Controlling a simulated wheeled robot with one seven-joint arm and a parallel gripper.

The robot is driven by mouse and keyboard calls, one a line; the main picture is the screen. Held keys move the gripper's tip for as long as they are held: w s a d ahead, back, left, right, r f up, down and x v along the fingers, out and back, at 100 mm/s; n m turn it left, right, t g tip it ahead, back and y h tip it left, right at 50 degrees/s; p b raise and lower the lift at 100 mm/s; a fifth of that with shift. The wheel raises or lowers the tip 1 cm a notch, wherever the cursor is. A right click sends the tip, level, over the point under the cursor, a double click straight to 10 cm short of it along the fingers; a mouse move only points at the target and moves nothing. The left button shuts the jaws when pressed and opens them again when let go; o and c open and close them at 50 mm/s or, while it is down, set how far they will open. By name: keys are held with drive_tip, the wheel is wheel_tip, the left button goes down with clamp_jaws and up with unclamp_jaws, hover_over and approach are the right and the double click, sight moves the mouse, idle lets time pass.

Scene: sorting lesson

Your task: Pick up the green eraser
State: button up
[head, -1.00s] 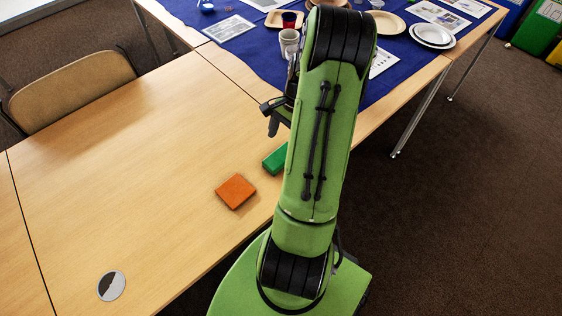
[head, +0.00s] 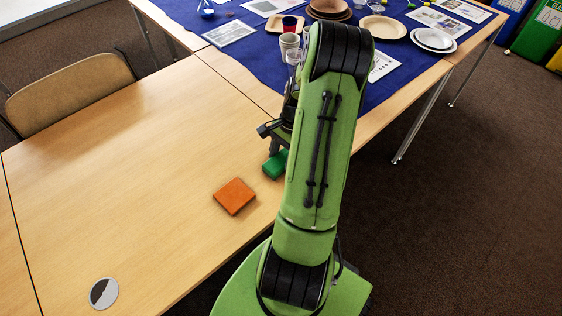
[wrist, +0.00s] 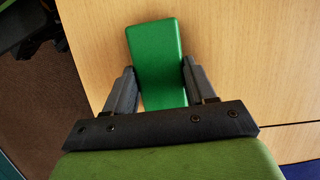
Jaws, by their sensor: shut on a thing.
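The green eraser (head: 274,165) is on or just above the wooden table near its right edge, partly hidden behind my arm in the head view. In the wrist view the green eraser (wrist: 157,58) is between the two dark fingers of my gripper (wrist: 158,88), which touch its long sides. My gripper (head: 277,143) is shut on it. The far end of the eraser sticks out past the fingertips. I cannot tell whether it is lifted off the table.
An orange block (head: 235,196) lies just left of the eraser. A round grey and black disc (head: 103,293) is at the near left. Cups (head: 289,42), plates (head: 433,39) and cards stand on the blue cloth (head: 245,60) behind. The table's left middle is clear.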

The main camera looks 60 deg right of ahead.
sight(282, 158)
wheel_tip(282, 158, up, 10)
drive_tip(key=p, duration=0.3)
drive_tip(key=shift+p, duration=0.4)
